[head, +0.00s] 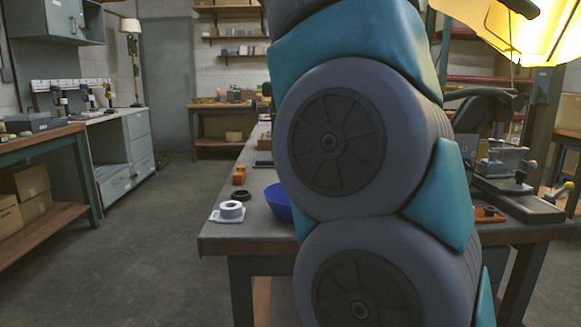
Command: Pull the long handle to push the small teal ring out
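My own grey and teal arm fills the middle of the head view and hides much of the workbench (222,238). My gripper is not in view. I cannot make out the small teal ring. A dark curved part (487,94) shows behind my arm at the right; I cannot tell whether it is the long handle. Below it a metal device (505,160) with a small yellow knob sits on a dark base (520,203) on the bench.
A white ring (231,209) on a white plate, a black ring (242,195), an orange item (239,174) and a partly hidden blue bowl (279,201) are at the bench's left. A yellow lamp (520,35) hangs upper right. The floor (150,240) at left is clear.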

